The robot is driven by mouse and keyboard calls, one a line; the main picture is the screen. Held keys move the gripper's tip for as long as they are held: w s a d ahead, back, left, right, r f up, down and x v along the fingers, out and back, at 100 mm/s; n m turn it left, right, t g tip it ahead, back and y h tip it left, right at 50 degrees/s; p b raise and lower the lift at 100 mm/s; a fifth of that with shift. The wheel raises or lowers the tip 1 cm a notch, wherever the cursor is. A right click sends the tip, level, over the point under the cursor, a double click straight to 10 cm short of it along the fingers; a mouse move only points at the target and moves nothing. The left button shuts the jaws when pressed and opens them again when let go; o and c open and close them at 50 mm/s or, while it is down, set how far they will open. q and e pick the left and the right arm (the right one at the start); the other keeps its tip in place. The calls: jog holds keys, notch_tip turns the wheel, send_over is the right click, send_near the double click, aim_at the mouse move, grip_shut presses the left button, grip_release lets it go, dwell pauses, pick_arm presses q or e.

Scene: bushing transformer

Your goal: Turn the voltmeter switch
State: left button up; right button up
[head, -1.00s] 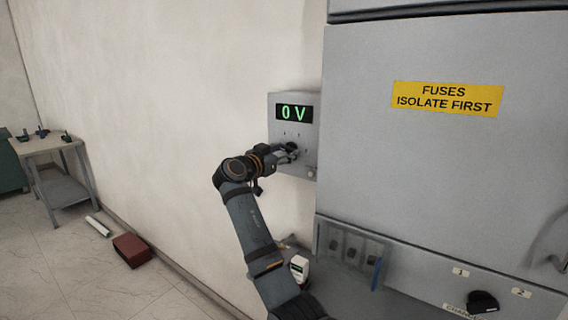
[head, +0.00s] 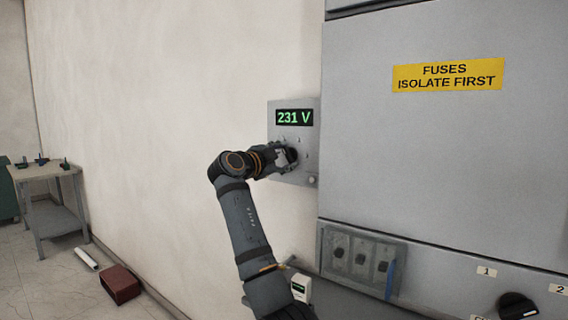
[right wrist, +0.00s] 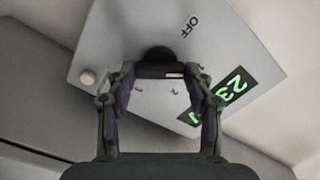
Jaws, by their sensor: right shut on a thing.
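The voltmeter box (head: 308,112) is a grey panel on the wall beside the large cabinet. Its green display (head: 294,118) reads 231 V. The black switch knob (head: 291,155) sits below the display; in the right wrist view the knob (right wrist: 157,58) shows between the fingertips, with an OFF mark and small numbers around it. My right gripper (head: 284,157) is shut on the knob, and the right wrist view shows its fingers (right wrist: 160,72) on both sides of it. My left gripper is not in view.
The grey cabinet (head: 440,150) with a yellow fuse warning label (head: 448,75) stands close on the right. A panel with several switches (head: 362,258) is below it. A red-brown box (head: 120,284), a white tube (head: 86,258) and a small table (head: 45,172) are at the left.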

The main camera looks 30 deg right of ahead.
jog(key=shift+f+m, duration=0.1)
jog(key=shift+m, duration=0.4)
jog(key=o, duration=1.2)
jog(key=shift+c, duration=0.2)
jog(key=shift+a, duration=0.1)
jog(key=v, duration=1.2)
